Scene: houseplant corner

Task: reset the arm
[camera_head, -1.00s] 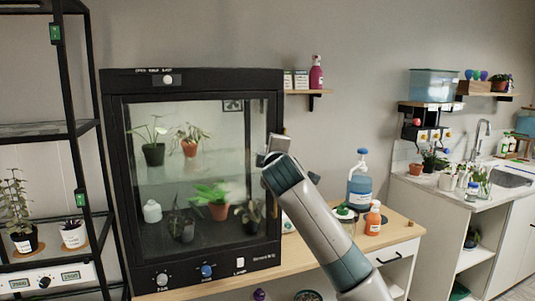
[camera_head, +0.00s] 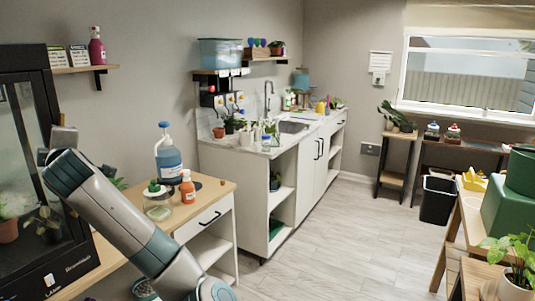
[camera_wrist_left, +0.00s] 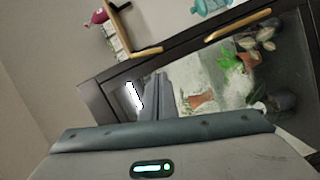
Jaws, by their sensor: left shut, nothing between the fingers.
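My left arm rises from the bottom of the head view, and its gripper (camera_head: 64,135) is at the left, in front of the black glass-fronted plant cabinet (camera_head: 75,222). The gripper's small fingertips are partly hidden by the wrist. In the left wrist view the fingers (camera_wrist_left: 155,97) are together with nothing between them, and the tilted cabinet glass with potted plants (camera_wrist_left: 205,102) shows behind them. I cannot tell whether the gripper touches the cabinet. My right gripper is in neither view.
A wooden side table (camera_head: 212,194) beside the cabinet carries a blue jug (camera_head: 168,160), an orange bottle (camera_head: 187,188) and a glass jar (camera_head: 158,205). A wall shelf (camera_head: 85,69) holds a pink bottle (camera_head: 97,46). The floor (camera_head: 340,235) is clear in the middle.

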